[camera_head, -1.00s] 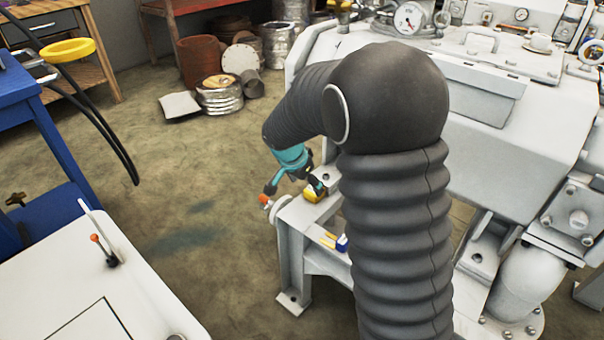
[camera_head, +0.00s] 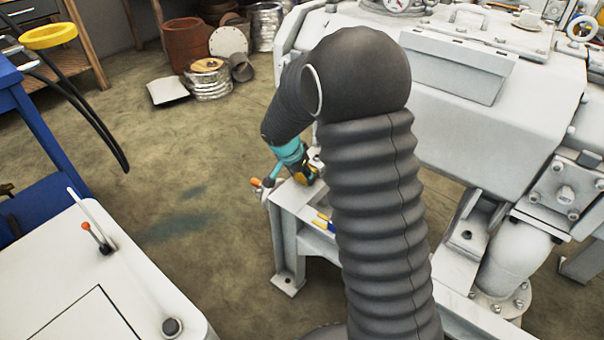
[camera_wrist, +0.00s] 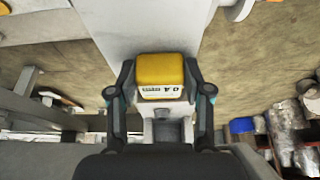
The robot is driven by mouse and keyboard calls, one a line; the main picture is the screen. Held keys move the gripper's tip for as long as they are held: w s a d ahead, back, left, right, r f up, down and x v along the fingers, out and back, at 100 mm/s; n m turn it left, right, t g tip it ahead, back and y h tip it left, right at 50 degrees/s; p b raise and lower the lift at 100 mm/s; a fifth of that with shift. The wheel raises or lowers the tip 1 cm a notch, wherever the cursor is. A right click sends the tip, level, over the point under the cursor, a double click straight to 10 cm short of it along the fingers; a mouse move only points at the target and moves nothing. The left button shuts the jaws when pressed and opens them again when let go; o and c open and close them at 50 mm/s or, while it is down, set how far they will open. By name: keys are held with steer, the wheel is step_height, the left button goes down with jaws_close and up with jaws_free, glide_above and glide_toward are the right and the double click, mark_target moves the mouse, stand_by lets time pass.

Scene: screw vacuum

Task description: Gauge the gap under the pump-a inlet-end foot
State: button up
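A yellow block-shaped tool (camera_head: 310,178) with dark parts sits on the near end of the pale steel frame. In the wrist view the yellow tool (camera_wrist: 161,70) shows a white label with dark print, too small to read surely. My gripper (camera_head: 300,168) is down at this tool. In the wrist view the fingers of my gripper (camera_wrist: 160,68) stand on both sides, close against it; whether they grip it is unclear. The large pale pump (camera_head: 465,130) stands right of the frame. A foot-like bracket (camera_head: 466,236) shows below it; which foot is the inlet-end one is not clear.
A blue-and-yellow item (camera_head: 323,222) lies on the frame (camera_head: 290,245), partly behind my arm. A lever with an orange knob (camera_head: 255,183) stands at the frame's left end. A blue bench (camera_head: 40,140) is at left. Open floor (camera_head: 190,190) lies between.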

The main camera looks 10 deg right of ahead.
mark_target(292, 190)
steer(key=c, duration=0.4)
steer(key=shift+o, duration=0.2)
steer(key=shift+s+a+b, duration=1.75)
steer(key=shift+s+a, duration=0.1)
steer(key=shift+a, duration=0.25)
steer(key=shift+r+p, duration=1.1)
steer(key=shift+r, duration=1.4)
